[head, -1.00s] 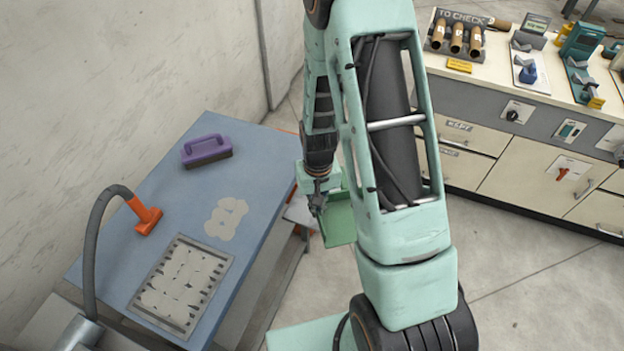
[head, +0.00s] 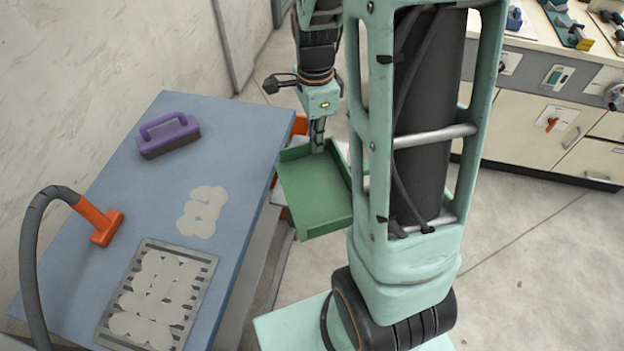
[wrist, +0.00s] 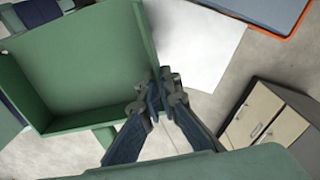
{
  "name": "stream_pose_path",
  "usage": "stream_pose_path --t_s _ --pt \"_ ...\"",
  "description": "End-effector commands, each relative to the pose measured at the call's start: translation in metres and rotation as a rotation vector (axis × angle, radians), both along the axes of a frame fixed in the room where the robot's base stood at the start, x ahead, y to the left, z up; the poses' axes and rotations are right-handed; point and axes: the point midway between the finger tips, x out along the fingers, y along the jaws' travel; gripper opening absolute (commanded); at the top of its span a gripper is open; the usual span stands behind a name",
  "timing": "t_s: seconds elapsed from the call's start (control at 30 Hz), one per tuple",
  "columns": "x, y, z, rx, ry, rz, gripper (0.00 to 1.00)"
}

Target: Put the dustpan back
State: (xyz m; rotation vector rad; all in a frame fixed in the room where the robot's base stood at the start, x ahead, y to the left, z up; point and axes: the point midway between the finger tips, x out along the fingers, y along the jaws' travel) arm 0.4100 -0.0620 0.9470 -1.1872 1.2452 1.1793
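The green dustpan (head: 316,196) is a shallow open tray, held in the air beside the right edge of the blue table. In the wrist view the dustpan (wrist: 85,70) fills the upper left. My gripper (wrist: 160,92) is shut on the dustpan's rim, with both fingertips meeting at its corner. In the head view my gripper (head: 318,140) is above the dustpan's far edge. The dustpan looks empty and slightly tilted. I cannot make out a holder for it.
The blue table (head: 240,130) carries a purple brush (head: 168,134), an orange nozzle (head: 104,226) on a grey hose, pale patches (head: 202,210) and a slotted grate (head: 200,262). A cabinet (head: 530,105) with drawers stands at the right. Grey floor (head: 530,260) is open before it.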

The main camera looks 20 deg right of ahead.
Motion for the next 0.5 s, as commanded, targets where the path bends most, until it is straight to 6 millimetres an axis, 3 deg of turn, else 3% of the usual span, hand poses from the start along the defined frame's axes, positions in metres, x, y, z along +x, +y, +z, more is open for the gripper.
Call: stream_pose_path --t_s 0.2,0.5 --pt "-0.013 -0.011 0.007 0.007 -0.006 -0.368 0.00" --pt "-0.015 -0.019 0.013 0.009 0.000 -0.558 0.00"
